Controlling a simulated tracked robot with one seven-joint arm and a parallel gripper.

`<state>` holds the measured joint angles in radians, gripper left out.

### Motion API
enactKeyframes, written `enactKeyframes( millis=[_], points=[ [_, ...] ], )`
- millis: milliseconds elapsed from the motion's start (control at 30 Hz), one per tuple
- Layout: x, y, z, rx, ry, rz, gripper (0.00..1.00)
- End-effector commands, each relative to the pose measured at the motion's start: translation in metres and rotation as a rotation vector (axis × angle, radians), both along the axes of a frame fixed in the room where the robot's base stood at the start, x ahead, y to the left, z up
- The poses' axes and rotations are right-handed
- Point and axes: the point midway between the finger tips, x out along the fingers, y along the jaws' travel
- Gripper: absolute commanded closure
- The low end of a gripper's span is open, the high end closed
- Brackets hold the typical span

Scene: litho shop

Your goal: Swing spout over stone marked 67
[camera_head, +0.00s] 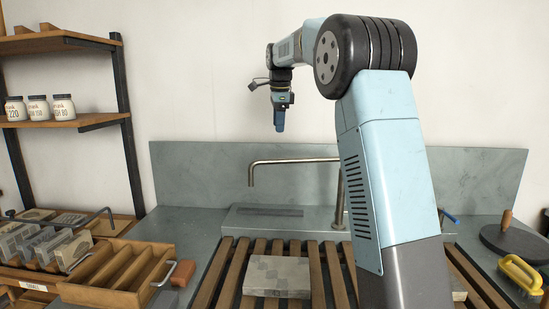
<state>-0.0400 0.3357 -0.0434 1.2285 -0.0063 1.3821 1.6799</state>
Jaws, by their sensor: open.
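The metal spout (295,161) rises behind the wooden slats, runs left and ends in a short downturned tip. Its tip hangs over the back ledge, behind and left of a grey stone (278,272) on the slats. A mark on that stone's front edge is too small to read. Another stone (458,290) shows only in part at the right, mostly hidden by my arm; no number is legible on it. My gripper (279,128) points down in front of the wall, higher in the picture than the spout. It is open and empty, apart from the spout.
The slatted rack (224,280) spans the sink. At left are a wooden divided tray (115,275), a rack of stone slabs (45,240) and a shelf with jars (40,108). At right lie a round dark disc (515,242) and a yellow-handled tool (521,274).

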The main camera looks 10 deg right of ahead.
Motion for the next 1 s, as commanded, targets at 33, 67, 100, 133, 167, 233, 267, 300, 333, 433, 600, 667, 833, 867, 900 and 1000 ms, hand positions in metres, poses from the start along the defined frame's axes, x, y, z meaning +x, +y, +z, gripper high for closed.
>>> enactKeyframes(
  millis=[33, 67, 100, 133, 167, 233, 267, 300, 333, 433, 600, 667, 833, 867, 900, 1000],
  points=[
    [0.001, 0.000, -0.006, 0.000, 0.002, 0.000, 0.52],
    [0.001, 0.000, -0.010, 0.000, 0.003, 0.000, 0.52],
    [0.002, 0.000, -0.016, 0.000, 0.004, 0.001, 0.52],
    [0.003, -0.001, -0.020, 0.000, 0.003, 0.001, 0.52],
    [0.004, -0.001, -0.025, 0.000, 0.004, 0.001, 0.52],
    [0.007, -0.001, -0.038, 0.000, 0.004, 0.001, 0.52],
    [0.007, -0.001, -0.043, 0.000, 0.004, 0.001, 0.52],
    [0.009, -0.002, -0.050, 0.000, 0.004, 0.001, 0.52],
    [0.010, -0.002, -0.055, 0.000, 0.003, 0.001, 0.52],
    [0.013, -0.002, -0.072, 0.000, 0.004, 0.002, 0.52],
    [0.019, -0.001, -0.100, 0.000, 0.003, 0.003, 0.52],
    [0.020, -0.002, -0.108, 0.000, 0.003, 0.003, 0.52],
    [0.023, -0.002, -0.122, -0.001, 0.001, 0.003, 0.52],
    [0.024, -0.002, -0.124, -0.001, 0.001, 0.003, 0.52],
    [0.024, -0.002, -0.126, -0.002, 0.000, 0.003, 0.52],
    [0.025, -0.002, -0.128, -0.001, 0.000, 0.003, 0.52]
  ],
)
